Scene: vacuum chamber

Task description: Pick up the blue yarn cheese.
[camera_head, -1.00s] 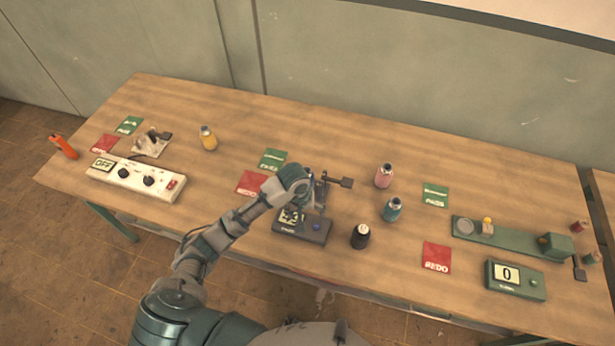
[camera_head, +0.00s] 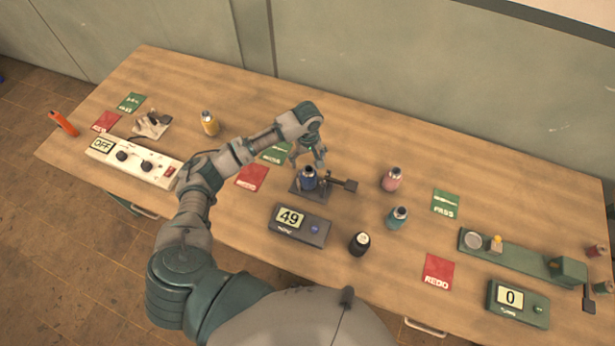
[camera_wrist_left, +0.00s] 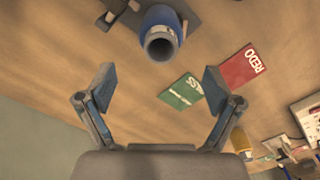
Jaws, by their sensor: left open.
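The blue yarn cheese (camera_head: 309,180) stands upright on a small dark fixture (camera_head: 327,187) in the middle of the table. In the left wrist view the blue cheese (camera_wrist_left: 160,38) shows at the top, beyond my fingertips, with its round grey end facing the camera. My left gripper (camera_head: 309,158) is just behind the blue cheese and above the table. In the left wrist view the left gripper (camera_wrist_left: 158,82) has its two fingers wide apart with nothing between them. My right gripper is not in view.
A dark meter reading 49 (camera_head: 300,225) sits in front of the fixture. A black bobbin (camera_head: 360,243), a teal one (camera_head: 397,217) and a pink one (camera_head: 392,179) stand to the right. A yellow one (camera_head: 209,124) stands left. Green and red cards lie flat nearby.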

